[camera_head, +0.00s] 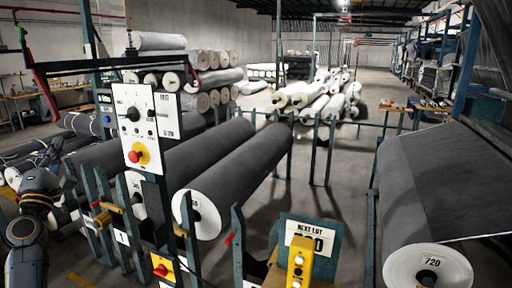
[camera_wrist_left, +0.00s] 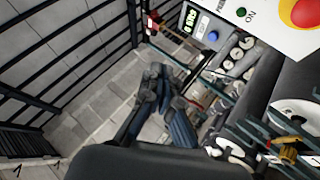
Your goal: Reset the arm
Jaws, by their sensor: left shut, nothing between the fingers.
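My left arm (camera_head: 28,225) comes in at the lower left of the head view, dark with orange rings. Its gripper (camera_head: 54,153) is small and dark there, left of the control panel. The left wrist view shows the dark gripper (camera_wrist_left: 158,80) more closely, shut and empty, pointing away from the camera over the paved floor. It appears to touch nothing. My right arm and gripper are not in view.
A white control panel (camera_head: 133,112) with a red-and-yellow stop button (camera_head: 139,154) stands on a post right of my left gripper. Large grey rolls (camera_head: 235,168) lie behind it, another roll (camera_head: 435,180) at right. Dark railings (camera_wrist_left: 60,55) line the left wrist view's left side.

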